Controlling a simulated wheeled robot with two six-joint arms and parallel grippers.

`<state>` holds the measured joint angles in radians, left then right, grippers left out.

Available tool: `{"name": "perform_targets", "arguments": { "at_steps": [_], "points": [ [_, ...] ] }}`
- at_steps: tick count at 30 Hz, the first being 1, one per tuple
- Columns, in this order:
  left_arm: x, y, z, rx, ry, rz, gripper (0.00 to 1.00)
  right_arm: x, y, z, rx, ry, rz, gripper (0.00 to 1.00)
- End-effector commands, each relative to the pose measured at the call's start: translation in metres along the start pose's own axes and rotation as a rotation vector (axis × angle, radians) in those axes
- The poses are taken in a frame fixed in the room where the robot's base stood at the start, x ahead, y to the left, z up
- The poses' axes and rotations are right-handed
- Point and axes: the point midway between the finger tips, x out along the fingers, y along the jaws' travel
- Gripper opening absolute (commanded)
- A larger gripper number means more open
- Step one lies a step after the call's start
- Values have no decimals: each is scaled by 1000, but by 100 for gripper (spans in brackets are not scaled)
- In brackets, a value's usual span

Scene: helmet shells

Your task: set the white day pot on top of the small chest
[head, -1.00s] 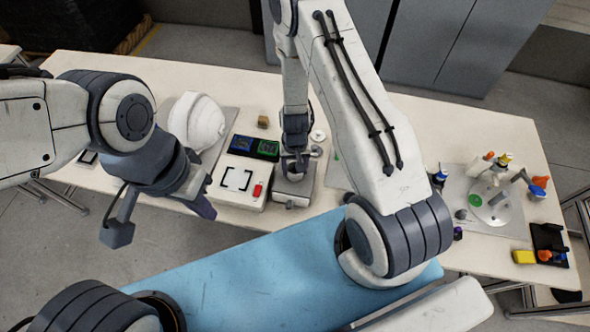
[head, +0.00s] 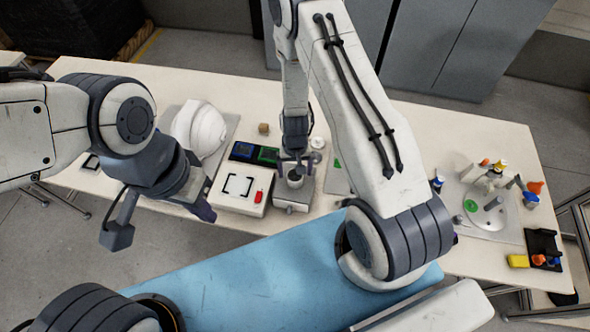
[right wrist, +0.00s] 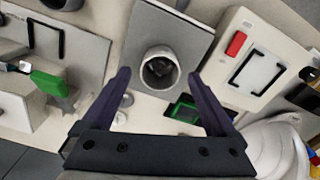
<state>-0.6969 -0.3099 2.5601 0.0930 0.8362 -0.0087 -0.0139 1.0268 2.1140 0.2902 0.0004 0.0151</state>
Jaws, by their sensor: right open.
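The white day pot (head: 295,181) stands upright on the grey top of the small chest (head: 283,205), left of centre on the table. In the right wrist view the round pot (right wrist: 158,70) has a dark inside, and the chest top (right wrist: 190,42) shows around it. My right gripper (head: 295,162) is open just above the pot. In the right wrist view its two fingers (right wrist: 160,76) are spread to either side of the pot with gaps between. My left gripper (head: 162,228) is open and empty, in front of the table's edge.
A white box with a red switch (head: 240,185) stands left of the chest. A white helmet shell (head: 200,128) lies further left. A round plate with tools (head: 487,205) is at the right.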

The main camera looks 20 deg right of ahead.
Motion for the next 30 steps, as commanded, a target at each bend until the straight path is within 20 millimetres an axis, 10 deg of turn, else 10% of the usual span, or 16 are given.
{"name": "perform_targets", "arguments": {
  "at_steps": [12, 23, 30],
  "points": [
    [-73, 5, -4, -6, 0, 0, 0, -73, 0, 0, 1, 0, 0, 92],
    [-81, 6, -4, -7, -1, 0, 0, -98, -3, 0, -10, 3, -4, 92],
    [-80, 6, -4, -7, -1, 0, 0, -186, -54, 15, -201, 20, -26, 92]
  ]
}}
